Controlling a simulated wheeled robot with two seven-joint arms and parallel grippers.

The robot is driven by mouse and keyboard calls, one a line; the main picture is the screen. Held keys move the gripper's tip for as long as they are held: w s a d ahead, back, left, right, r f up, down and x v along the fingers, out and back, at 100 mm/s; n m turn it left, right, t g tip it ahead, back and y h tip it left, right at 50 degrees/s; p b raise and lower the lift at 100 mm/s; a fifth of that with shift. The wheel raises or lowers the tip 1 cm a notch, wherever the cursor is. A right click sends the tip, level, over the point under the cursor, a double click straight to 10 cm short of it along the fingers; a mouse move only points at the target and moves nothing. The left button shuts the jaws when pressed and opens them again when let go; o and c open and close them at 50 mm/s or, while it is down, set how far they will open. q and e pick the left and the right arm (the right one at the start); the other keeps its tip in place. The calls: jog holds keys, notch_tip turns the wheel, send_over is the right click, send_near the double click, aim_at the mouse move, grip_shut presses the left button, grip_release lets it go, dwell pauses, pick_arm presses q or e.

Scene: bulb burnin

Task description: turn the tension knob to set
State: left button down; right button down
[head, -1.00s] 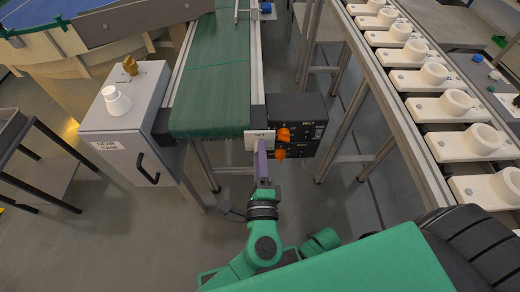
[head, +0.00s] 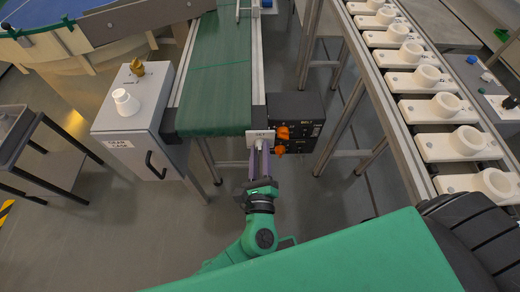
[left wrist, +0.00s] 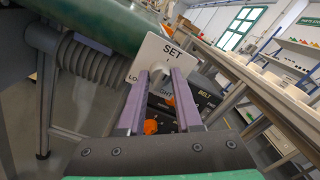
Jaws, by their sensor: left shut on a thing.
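The tension knob (left wrist: 161,78) is a small pale knob on a white plate (left wrist: 168,54) marked SET, with LO and GHT lettering partly hidden lower down. In the head view the plate (head: 260,136) stands at the near end of the green conveyor. My left gripper (head: 259,149) reaches up to it from below, its purple fingers shut on the knob. In the left wrist view the fingers (left wrist: 161,80) lie either side of the knob and cover much of it. Which mark the knob points to cannot be told. My right gripper is not in view.
A black BELT box (head: 301,121) with orange knobs sits close right of the plate. A grey gear case (head: 138,119) with a handle stands left of the green conveyor (head: 216,88). A rack of white sockets (head: 436,108) runs along the right.

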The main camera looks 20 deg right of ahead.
pick_arm(q)
jog(key=shift+r, duration=0.1)
dwell(0.4)
jog(key=c, duration=0.6)
grip_release()
jog(key=v, duration=1.4)
jog(key=shift+s+a+b, duration=0.1)
jog(key=shift+s+b, duration=0.1)
jog(key=shift+b, duration=0.2)
